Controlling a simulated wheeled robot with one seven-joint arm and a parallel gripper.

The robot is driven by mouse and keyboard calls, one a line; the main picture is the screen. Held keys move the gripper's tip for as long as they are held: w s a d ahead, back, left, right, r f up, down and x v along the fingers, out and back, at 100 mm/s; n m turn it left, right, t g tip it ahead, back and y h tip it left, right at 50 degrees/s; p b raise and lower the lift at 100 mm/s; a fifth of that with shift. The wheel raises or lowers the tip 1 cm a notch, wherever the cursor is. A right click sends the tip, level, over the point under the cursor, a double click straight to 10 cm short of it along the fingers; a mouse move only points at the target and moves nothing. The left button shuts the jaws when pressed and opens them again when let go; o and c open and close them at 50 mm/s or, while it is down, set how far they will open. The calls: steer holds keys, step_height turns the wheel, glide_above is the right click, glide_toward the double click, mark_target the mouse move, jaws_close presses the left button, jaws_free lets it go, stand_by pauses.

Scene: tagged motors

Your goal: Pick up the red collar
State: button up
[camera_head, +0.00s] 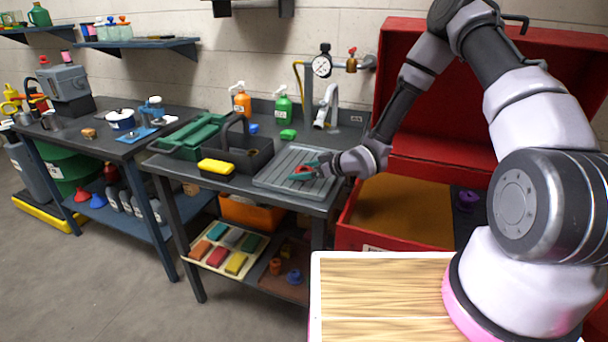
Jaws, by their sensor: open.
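The red collar (303,170) is a small red piece at the grey ribbed drain tray (270,178) on the workbench. My gripper (302,171) reaches in from the right, low over the tray. It is open, with its teal fingers on either side of the red collar. The fingers partly hide the collar, and I cannot tell whether they touch it.
A metal faucet (327,108) and spray bottles stand behind. A big open red chest (385,238) stands close on the right. The tray's left part is clear.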

jaws_close()
